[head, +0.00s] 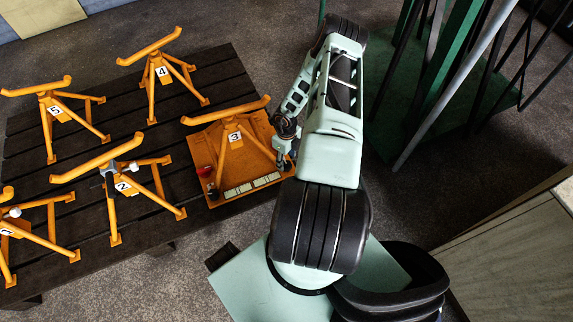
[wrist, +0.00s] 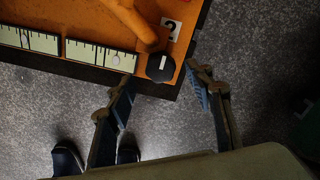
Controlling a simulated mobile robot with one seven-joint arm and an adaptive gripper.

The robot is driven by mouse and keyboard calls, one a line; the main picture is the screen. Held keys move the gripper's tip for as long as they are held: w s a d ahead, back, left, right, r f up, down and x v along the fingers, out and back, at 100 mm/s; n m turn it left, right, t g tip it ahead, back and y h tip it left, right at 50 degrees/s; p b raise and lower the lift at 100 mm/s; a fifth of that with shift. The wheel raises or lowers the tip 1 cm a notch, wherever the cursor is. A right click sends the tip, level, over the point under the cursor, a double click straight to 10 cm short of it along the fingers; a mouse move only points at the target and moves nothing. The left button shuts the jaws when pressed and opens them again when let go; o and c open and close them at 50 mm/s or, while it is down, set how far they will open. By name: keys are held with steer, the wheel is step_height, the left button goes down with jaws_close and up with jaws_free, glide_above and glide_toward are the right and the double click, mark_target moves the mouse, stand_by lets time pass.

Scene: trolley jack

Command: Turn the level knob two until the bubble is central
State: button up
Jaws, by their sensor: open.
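A black round knob (wrist: 160,67) with a white pointer line sits at the corner of the orange base plate (head: 205,152), beside a white label (wrist: 171,28) that seems to read 2. A second level strip (wrist: 27,39) lies farther left. My gripper (wrist: 163,84) is open and empty, with a finger on either side of the knob's near edge, apart from it. In the head view my gripper (head: 283,160) is at the plate's right edge.
The orange jack stand marked 3 (head: 235,136) rises from the plate close to my gripper. Stands marked 2 (head: 122,186), 4 (head: 162,71) and 5 (head: 55,111) stand on the dark slatted table (head: 95,75). A green metal frame (head: 450,60) is at the right.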

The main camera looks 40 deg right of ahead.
mark_target(287, 164)
steer(key=shift+f+b, duration=0.35)
steer(key=shift+f, duration=1.3)
steer(key=c, duration=1.2)
steer(key=shift+o, duration=0.2)
steer(key=shift+m, duration=0.5)
steer(key=m, duration=0.2)
steer(key=shift+m, duration=0.3)
steer(key=shift+m+b, duration=0.3)
steer(key=shift+m, duration=1.6)
